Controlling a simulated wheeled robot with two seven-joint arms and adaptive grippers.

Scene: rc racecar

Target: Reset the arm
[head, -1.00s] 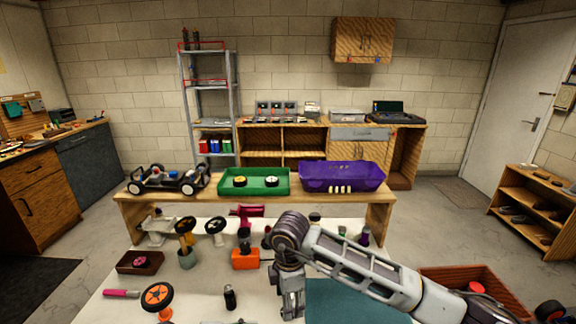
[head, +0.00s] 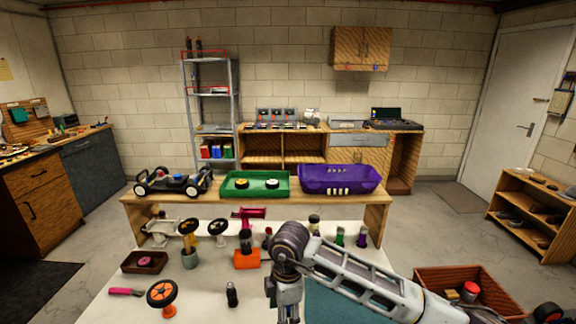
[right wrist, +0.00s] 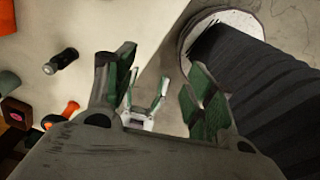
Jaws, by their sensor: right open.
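My right arm (head: 350,278) reaches in from the right over the white work table. Its wrist points down, and my right gripper (head: 286,312) hangs at the front middle of the table, partly cut off by the lower edge. In the right wrist view the two green-padded fingers of this gripper (right wrist: 160,100) stand apart with nothing between their pads. Beyond them is a small pale piece with two green prongs (right wrist: 140,118); I cannot tell for sure what it is. My left arm does not show in the head view.
A raised shelf behind carries a car chassis (head: 172,182), a green tray (head: 230,191) and a purple bin (head: 340,186). A wooden crate (head: 432,275) stands right.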

